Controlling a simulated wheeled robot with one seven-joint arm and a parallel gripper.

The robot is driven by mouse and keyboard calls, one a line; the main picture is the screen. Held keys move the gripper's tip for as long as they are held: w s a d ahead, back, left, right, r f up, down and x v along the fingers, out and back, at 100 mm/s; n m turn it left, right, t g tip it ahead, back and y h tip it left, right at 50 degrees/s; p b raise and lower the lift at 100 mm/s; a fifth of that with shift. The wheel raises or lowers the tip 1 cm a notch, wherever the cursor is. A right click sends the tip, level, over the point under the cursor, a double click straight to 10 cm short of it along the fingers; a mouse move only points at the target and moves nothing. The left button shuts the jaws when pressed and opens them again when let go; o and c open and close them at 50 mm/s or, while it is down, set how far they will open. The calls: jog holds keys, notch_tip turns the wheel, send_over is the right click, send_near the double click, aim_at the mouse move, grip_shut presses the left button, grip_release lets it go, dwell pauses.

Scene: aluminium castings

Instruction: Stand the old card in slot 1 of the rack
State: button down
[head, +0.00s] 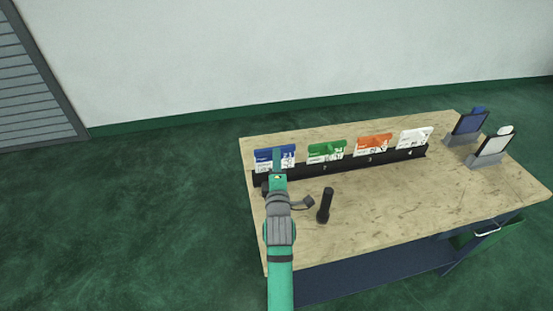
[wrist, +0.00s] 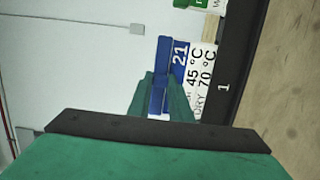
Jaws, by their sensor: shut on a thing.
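A card with a blue header and white lower part (head: 289,158) stands at the left end of the long black rack (head: 345,167). In the wrist view the card (wrist: 181,52) shows "21", "45 °C" and "DRY 70 °C", beside the rack's face (wrist: 232,70) marked "1". My gripper (head: 277,158) is at this card and shut on its blue header; its green fingers (wrist: 164,95) also show in the wrist view. My gripper hides part of the card. I cannot tell whether the card's lower edge is fully down in slot 1.
Green (head: 327,149), orange (head: 374,143) and white (head: 415,136) cards stand further right in the rack. A black upright handheld object (head: 324,205) stands right of my arm. Two stands with a blue (head: 468,123) and a white-topped item (head: 493,146) are at the right.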

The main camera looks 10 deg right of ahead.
jog(key=shift+w+f, duration=0.1)
jog(key=shift+f, duration=0.35)
jog(key=shift+d+f, duration=0.1)
jog(key=shift+f, duration=0.15)
jog(key=c, duration=1.5)
grip_release()
jog(key=shift+a, duration=0.25)
jog(key=shift+c, duration=0.2)
jog(key=shift+d, duration=0.1)
jog(key=v, duration=1.1)
